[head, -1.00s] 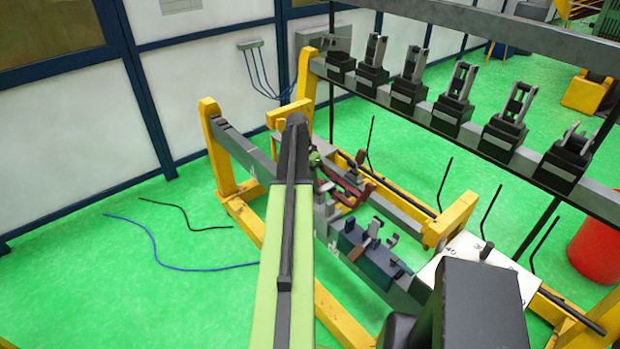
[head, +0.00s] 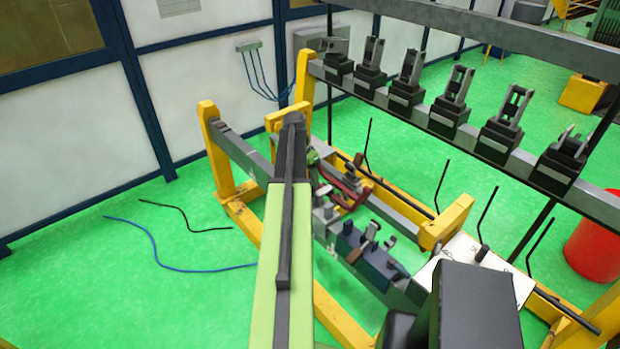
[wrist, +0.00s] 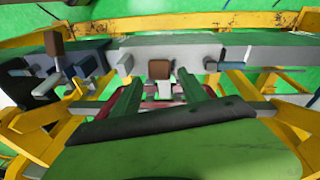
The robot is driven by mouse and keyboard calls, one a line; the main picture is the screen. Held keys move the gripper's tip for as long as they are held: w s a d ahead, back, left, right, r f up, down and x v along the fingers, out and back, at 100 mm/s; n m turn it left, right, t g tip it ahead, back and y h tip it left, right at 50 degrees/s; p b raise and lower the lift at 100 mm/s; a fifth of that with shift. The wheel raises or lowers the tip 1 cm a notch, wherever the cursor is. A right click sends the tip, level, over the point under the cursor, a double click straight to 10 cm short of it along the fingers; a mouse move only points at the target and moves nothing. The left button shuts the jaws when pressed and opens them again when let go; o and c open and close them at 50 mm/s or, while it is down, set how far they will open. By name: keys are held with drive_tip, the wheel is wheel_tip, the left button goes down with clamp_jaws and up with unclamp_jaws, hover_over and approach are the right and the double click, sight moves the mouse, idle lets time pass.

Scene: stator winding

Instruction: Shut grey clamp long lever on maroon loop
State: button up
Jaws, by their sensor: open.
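The maroon loop (head: 345,183) lies along the rail beside the end of my arm in the head view. In the wrist view, part of the maroon loop (wrist: 148,102) shows low between and behind my fingers. A pale grey clamp part (wrist: 165,90) with a brown-tipped lever (wrist: 159,69) stands between the two green fingers of my gripper (wrist: 158,82). The fingers are open and apart, one on each side of it; I cannot tell whether they touch it. In the head view, my arm hides most of my gripper and part of the clamp.
A dark blue clamp block (head: 368,240) sits on the rail nearer to me. A yellow frame (head: 448,220) surrounds the rail. Several black holders (head: 455,95) stand on a grey beam at the upper right. A red drum (head: 598,250) stands at the far right.

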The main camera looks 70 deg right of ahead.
wheel_tip(320, 180, up, 15)
drive_tip(key=w+a+p, duration=0.1)
drive_tip(key=w+p, duration=0.1)
drive_tip(key=p, duration=1.1)
drive_tip(key=shift+w+a, duration=0.15)
drive_tip(key=shift+f, duration=0.15)
